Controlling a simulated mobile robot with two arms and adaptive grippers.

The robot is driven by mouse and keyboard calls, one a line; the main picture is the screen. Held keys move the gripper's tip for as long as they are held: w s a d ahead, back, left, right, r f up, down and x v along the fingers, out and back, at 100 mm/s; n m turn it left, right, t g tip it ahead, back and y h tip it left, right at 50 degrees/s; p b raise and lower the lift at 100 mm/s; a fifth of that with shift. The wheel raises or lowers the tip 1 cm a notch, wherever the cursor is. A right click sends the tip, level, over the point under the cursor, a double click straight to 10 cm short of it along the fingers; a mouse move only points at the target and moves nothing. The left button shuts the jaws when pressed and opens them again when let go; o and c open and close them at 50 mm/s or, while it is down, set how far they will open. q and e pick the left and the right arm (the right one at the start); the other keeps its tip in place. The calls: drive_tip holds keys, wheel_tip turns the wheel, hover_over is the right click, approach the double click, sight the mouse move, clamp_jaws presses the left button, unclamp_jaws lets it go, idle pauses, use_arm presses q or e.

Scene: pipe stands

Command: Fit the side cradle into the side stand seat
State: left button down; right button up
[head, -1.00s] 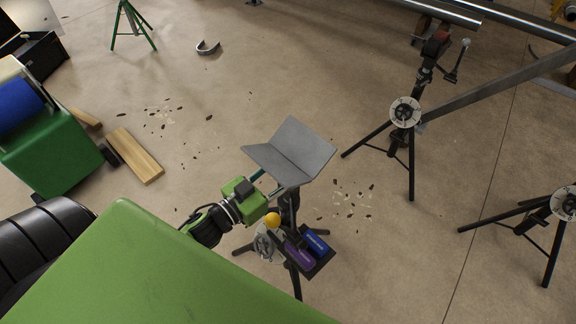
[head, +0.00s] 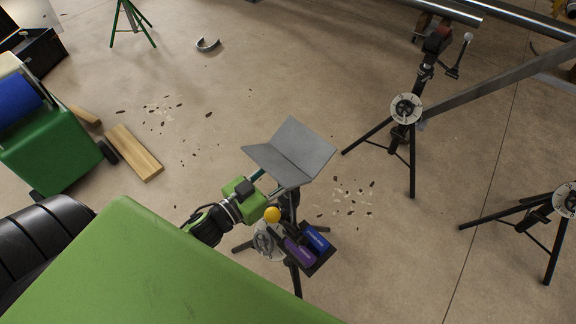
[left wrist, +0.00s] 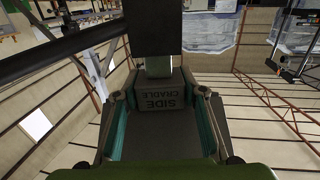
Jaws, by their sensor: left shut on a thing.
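The side cradle (head: 291,155), a grey V-shaped plate, is held above the side stand (head: 292,272), a black tripod with a round disc. My left gripper (head: 264,183) is shut on the block under the plate. In the left wrist view, the block (left wrist: 162,97) reads "SIDE CRADLE" upside down between the fingers of my left gripper (left wrist: 161,122). A narrow grey stem (left wrist: 158,66) runs from the block to a dark post (left wrist: 153,25). The plate hides the seat in the head view, and I cannot tell how deep the stem sits. My right gripper is not in view.
A tray (head: 322,262) with blue and purple items and a yellow knob (head: 272,214) sit on the side stand. Other black stands (head: 405,110) and long metal beams (head: 500,92) are at the right. A wooden block (head: 134,152) lies at the left. Floor between is mostly clear.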

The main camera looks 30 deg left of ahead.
use_arm(q)
drive_tip(key=shift+f+b, duration=0.95)
drive_tip(key=shift+f, duration=0.35)
drive_tip(key=c, duration=1.2)
unclamp_jaws()
drive_tip(key=shift+f, duration=0.2)
drive_tip(key=p+v, duration=0.1)
drive_tip(key=v, duration=0.4)
drive_tip(key=shift+r, duration=0.1)
drive_tip(key=shift+s, duration=0.1)
drive_tip(key=v, duration=1.2)
